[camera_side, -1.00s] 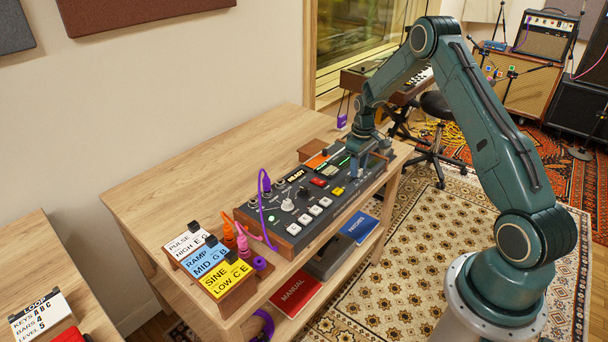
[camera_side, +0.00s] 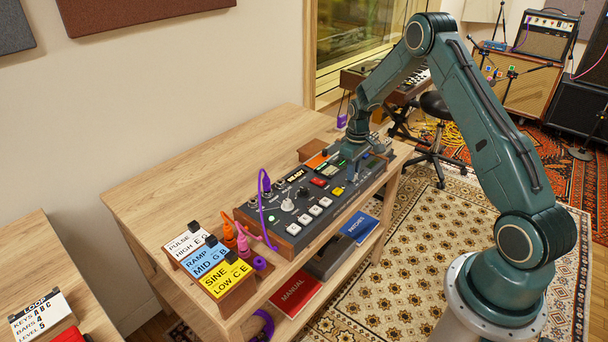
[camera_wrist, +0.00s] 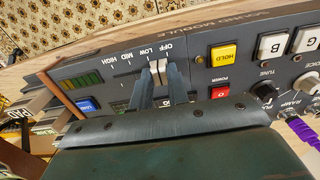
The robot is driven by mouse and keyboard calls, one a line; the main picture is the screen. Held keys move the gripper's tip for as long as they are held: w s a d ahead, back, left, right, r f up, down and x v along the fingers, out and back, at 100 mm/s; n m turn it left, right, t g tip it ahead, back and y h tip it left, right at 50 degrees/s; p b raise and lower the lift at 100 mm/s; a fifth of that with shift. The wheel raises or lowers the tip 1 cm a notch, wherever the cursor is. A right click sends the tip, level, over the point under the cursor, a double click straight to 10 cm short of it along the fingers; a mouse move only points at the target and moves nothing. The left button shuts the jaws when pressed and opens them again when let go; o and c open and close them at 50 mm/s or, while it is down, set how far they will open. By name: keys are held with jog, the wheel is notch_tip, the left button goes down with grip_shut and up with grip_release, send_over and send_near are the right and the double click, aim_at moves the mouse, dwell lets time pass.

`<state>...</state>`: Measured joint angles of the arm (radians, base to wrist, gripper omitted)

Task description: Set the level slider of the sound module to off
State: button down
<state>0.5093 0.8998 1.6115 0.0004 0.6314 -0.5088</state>
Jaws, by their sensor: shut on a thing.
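The sound module (camera_side: 325,218) is a dark grey panel with wooden ends on the table. In the wrist view its level slider has marks reading OFF, LOW, MID and HIGH. The pale slider cap (camera_wrist: 158,68) stands at the OFF end of the scale, near the OFF and LOW labels; its exact mark is hard to tell. My gripper (camera_wrist: 160,78) is shut on the cap, with one finger on each side. In the side view my gripper (camera_side: 354,170) reaches down to the far right part of the module, and the fingers hide the slider there.
A yellow HOLD button (camera_wrist: 223,55) and a red POWER button (camera_wrist: 219,93) sit beside the slider. A purple cable (camera_side: 262,205) loops at the module's left end. Coloured cards (camera_side: 212,262) stand at the table's near left. The table's back left is clear.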

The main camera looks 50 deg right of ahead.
aim_at(349, 182)
jog(key=shift+a, duration=0.95)
jog(key=c, duration=1.3)
grip_release()
jog(key=shift+c, duration=0.2)
jog(key=shift+d+r, duration=0.1)
jog(key=shift+r, duration=0.45)
notch_tip(349, 182, up, 13)
jog(key=shift+f, duration=0.15)
